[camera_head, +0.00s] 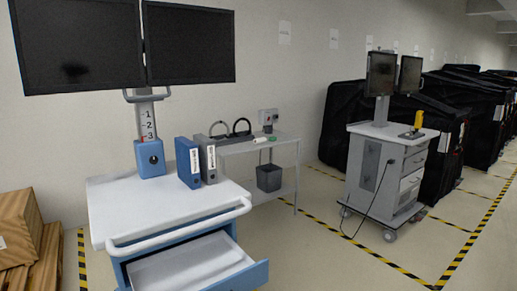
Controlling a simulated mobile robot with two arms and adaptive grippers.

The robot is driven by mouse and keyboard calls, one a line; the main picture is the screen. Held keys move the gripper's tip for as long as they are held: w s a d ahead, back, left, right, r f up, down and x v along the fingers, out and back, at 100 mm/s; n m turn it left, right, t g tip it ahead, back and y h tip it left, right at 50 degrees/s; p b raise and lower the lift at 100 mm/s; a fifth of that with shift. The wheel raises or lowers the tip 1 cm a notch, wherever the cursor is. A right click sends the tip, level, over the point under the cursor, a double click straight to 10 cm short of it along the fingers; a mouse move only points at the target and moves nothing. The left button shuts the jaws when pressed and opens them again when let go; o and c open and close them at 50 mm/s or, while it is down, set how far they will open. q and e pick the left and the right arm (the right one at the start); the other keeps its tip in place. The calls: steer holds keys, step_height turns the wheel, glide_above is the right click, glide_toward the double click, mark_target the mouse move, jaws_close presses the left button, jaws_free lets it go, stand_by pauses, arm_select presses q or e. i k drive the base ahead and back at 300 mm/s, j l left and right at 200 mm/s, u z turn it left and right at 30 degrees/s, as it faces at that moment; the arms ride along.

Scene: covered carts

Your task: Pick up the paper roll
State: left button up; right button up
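A small white item (260,140) lies on the top of the grey side table (284,140) in the middle of the view. It looks like a short roll, but it is too small to tell for sure that it is the paper roll. A small green item (272,138) sits right beside it. Neither of my grippers is in view.
A blue-and-white cart (115,207) with an open drawer (190,264) stands in front, carrying two binders (188,163) and two monitors. A second cart (385,170) stands at right.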

mark_target(257, 141)
steer(key=i+l+z, duration=0.3)
steer(key=i+z, duration=0.65)
steer(key=i, duration=0.15)
steer(key=i+j+z, duration=0.1)
steer(key=i+z, duration=0.35)
steer(key=i+u, duration=0.2)
steer(key=i, duration=0.3)
steer(key=i+u, duration=0.2)
steer(key=i, duration=0.3)
steer(key=i+l+u, duration=0.1)
steer(key=i+u, duration=0.15)
steer(key=i, duration=0.2)
steer(key=i+l+u, duration=0.2)
steer(key=i, duration=0.3)
steer(key=i+u, duration=0.4)
steer(key=i+l+u, duration=0.1)
steer(key=i+u, duration=0.3)
steer(key=i, duration=0.25)
steer(key=i+l+u, duration=0.35)
steer(key=i, duration=0.15)
steer(key=i+l+u, duration=0.4)
steer(key=i+j, duration=0.05)
steer(key=j, duration=0.05)
